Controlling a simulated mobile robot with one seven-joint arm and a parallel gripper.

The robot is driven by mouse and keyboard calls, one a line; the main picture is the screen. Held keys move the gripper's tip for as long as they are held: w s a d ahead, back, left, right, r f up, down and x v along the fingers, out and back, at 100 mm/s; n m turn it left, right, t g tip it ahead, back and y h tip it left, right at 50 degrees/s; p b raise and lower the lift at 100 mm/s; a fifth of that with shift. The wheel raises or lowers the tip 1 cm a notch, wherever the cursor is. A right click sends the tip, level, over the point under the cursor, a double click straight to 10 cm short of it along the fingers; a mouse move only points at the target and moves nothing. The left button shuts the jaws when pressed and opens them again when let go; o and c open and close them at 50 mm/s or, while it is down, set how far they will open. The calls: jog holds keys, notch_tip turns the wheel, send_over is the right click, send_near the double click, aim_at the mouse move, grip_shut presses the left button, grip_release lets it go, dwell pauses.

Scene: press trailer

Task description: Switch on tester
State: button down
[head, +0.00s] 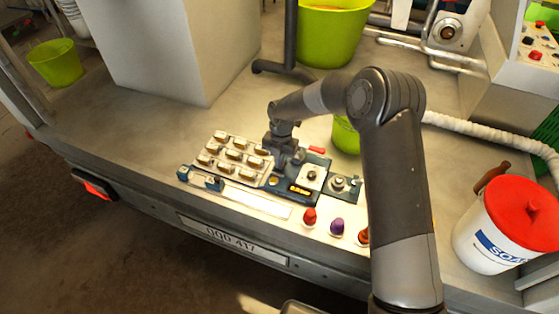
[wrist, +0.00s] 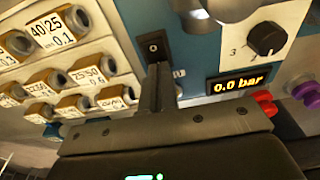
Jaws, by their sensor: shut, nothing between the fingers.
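The tester is a blue box (head: 285,187) on the trailer bed in the head view. In the wrist view its blue face (wrist: 188,42) carries a black rocker switch (wrist: 153,47) marked 0, and a black knob (wrist: 267,38) with numbers around it. Its lit display (wrist: 240,84) reads 0.0 bar. My gripper (wrist: 160,70) is shut and empty, its fingertips close below the rocker switch in the picture. I cannot tell whether they touch it. In the head view my gripper (head: 283,162) is over the tester, and the switch is hidden there.
Red (head: 309,217) and purple (head: 337,226) caps stand in front. A green bucket (head: 345,135) is behind, and a white tub (head: 502,232) with a red lid stands at right.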

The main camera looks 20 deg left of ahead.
jog(key=shift+w, duration=0.1)
jog(key=shift+w+r, duration=0.15)
jog(key=shift+w, duration=0.55)
jog(key=shift+r, duration=0.1)
notch_tip(320, 180, up, 14)
jog(key=s, duration=0.1)
jog(key=shift+s, duration=0.35)
jog(key=shift+d, duration=0.1)
